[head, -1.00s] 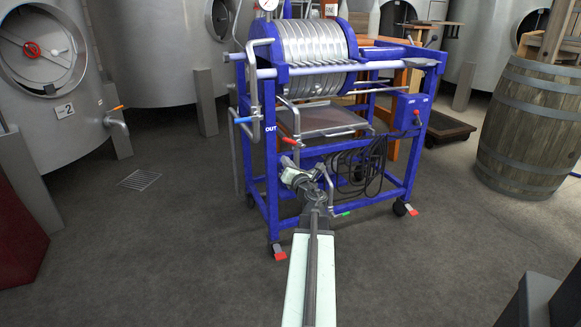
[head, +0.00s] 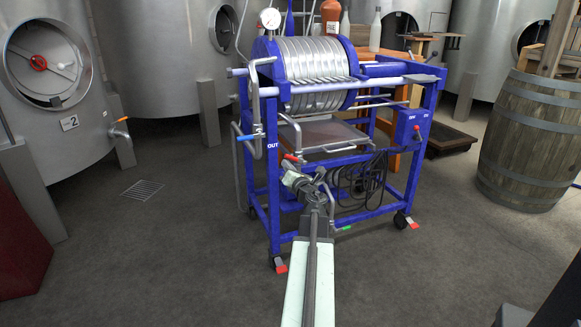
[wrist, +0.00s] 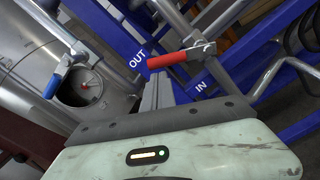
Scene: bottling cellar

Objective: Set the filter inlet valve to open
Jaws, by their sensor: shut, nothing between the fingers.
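The filter's inlet valve has a red lever (wrist: 166,60) beside the IN label (wrist: 200,87) on the blue frame. The lever also shows in the head view (head: 291,158), pointing left, apparently crosswise to its vertical pipe. My gripper (wrist: 157,78) is shut and empty. Its tips are just below the red lever in the wrist view; I cannot tell whether they touch it. In the head view my gripper (head: 290,178) is small and partly merged with my wrist, below the lever.
A blue-handled valve (wrist: 52,84) is on the outlet pipe at left, near the OUT label (wrist: 137,60). A green lever (head: 343,228) sits low on the blue filter frame (head: 273,205). Black cables (head: 360,178) hang at right. The floor left of the frame is clear.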

